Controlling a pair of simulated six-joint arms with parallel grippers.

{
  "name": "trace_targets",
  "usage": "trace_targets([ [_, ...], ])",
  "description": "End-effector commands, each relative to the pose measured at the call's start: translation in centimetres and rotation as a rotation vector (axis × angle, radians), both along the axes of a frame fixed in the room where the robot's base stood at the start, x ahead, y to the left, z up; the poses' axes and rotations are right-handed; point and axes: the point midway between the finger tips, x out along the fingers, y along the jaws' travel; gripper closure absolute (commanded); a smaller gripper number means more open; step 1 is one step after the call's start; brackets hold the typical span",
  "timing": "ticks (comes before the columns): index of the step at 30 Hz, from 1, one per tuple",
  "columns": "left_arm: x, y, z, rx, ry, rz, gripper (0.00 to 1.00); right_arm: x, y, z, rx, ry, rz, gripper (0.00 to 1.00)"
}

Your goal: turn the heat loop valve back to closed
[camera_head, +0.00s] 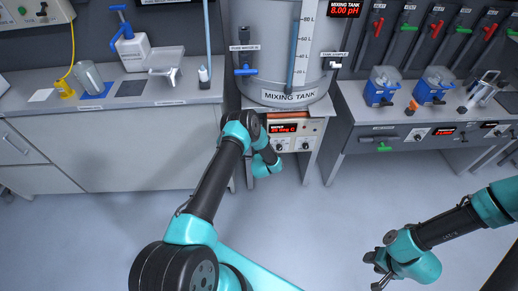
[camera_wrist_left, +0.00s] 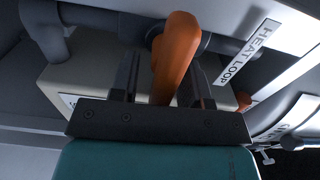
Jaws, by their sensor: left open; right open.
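The heat loop valve shows in the left wrist view as an orange lever handle (camera_wrist_left: 176,50) on a grey pipe, beside a HEAT LOOP label (camera_wrist_left: 249,52). My left gripper (camera_wrist_left: 163,76) is open, with one finger on each side of the handle. I cannot tell whether either finger touches it. In the head view my left arm reaches under the mixing tank (camera_head: 290,95) and hides the valve and its own fingertips. My right gripper (camera_head: 380,270) is open and empty over the floor at the lower right.
A heater unit (camera_head: 308,135) with a red display and knobs sits under the tank. Blue devices (camera_head: 381,86) stand on the right bench. The floor between is clear.

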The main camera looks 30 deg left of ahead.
Motion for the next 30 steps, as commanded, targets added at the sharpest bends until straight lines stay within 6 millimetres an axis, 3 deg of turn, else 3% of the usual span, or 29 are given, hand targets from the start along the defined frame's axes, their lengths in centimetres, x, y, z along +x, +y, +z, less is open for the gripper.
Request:
trace_targets([
  [8,-2.3,-1.5,0.0,-0.002,0.002,-0.001,0.57,0.0,0.0,0.0,0.000,0.000,0.000,0.57],
  [30,-13.6,-8.7,0.0,0.000,0.002,-0.002,0.57,0.0,0.0,0.0,0.000,0.000,0.000,0.57],
])
